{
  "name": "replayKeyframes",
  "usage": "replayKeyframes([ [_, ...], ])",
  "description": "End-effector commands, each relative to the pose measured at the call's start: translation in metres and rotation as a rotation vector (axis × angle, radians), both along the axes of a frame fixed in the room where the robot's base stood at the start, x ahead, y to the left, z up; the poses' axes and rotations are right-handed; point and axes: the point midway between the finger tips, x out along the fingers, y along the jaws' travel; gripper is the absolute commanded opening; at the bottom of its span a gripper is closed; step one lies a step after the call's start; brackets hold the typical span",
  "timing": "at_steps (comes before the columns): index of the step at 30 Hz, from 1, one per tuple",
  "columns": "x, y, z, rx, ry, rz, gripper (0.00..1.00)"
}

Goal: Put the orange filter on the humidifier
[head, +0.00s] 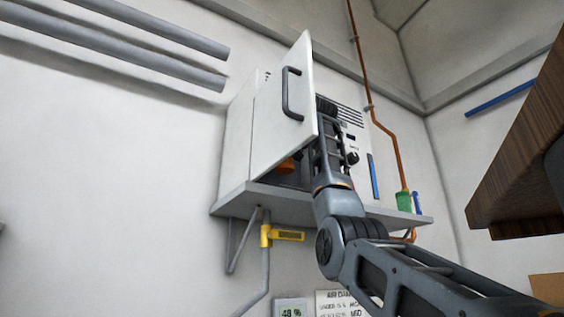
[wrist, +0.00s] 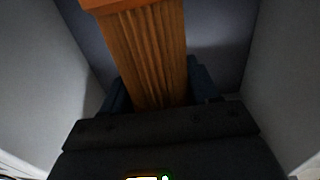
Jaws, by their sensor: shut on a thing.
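The humidifier (head: 240,130) is a white cabinet on a grey wall shelf. Its door (head: 300,120), with a dark handle, stands open toward me. My gripper (wrist: 158,92) is shut on the orange filter (wrist: 150,55), a pleated block with a brighter orange frame at its far end. In the wrist view, the filter points ahead between pale side walls, with a dark grey surface beyond. In the head view, a bit of the orange filter (head: 287,167) shows below the door's edge. The door and my arm hide the fingers and most of the opening there.
The grey shelf (head: 235,202) runs under the humidifier. A green bottle (head: 403,201) and an orange pipe (head: 382,115) are at the right. A brown wooden edge (head: 520,150) juts in at far right.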

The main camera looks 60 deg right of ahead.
Motion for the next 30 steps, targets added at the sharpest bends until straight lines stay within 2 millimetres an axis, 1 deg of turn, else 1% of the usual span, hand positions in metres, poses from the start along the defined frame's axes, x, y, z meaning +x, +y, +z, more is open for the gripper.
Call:
replayKeyframes([
  [1, 0.000, -0.001, -0.008, 0.001, 0.001, 0.000, 0.07],
  [9, 0.000, 0.000, -0.026, -0.001, 0.001, 0.000, 0.07],
  [15, -0.001, 0.000, -0.051, 0.000, 0.000, -0.001, 0.07],
  [20, 0.002, -0.002, -0.057, -0.001, -0.001, -0.001, 0.07],
  [30, 0.003, -0.002, -0.061, -0.001, -0.001, 0.000, 0.07],
])
